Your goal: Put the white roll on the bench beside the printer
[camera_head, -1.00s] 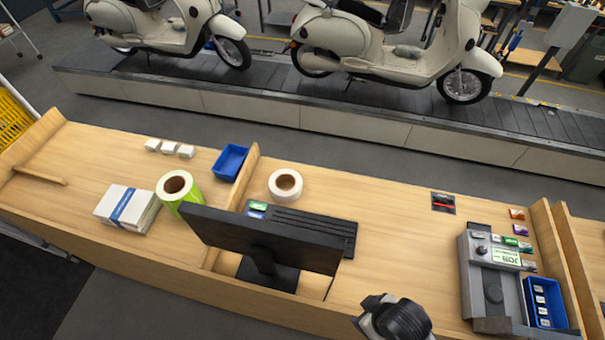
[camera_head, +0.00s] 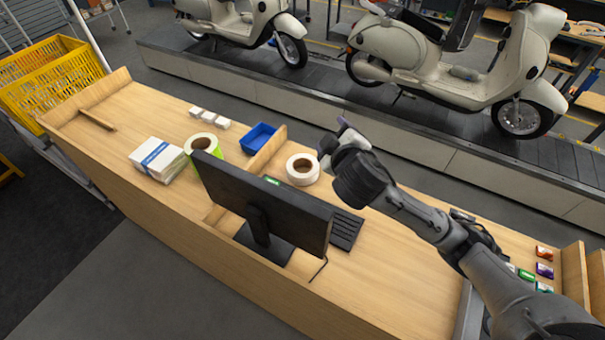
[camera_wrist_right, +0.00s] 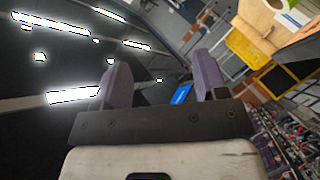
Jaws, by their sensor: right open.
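The white roll (camera_head: 300,174) lies flat on the wooden bench (camera_head: 372,262), beside the low divider and behind the black monitor. My right gripper (camera_head: 335,145) is open, just right of the roll in the head view. It appears raised above the bench and apart from the roll. Its two purple fingers show spread and empty in the right wrist view (camera_wrist_right: 160,65), where the roll cannot be made out. No printer is clearly visible now; my right arm covers much of the bench's right end. My left gripper is out of view.
A black monitor (camera_head: 275,210) and a keyboard (camera_head: 345,230) stand near the roll. A green roll (camera_head: 203,150), paper stack (camera_head: 157,160) and blue bin (camera_head: 258,138) are left. Scooters stand on the conveyor (camera_head: 300,85) behind. A yellow crate (camera_head: 50,85) is far left.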

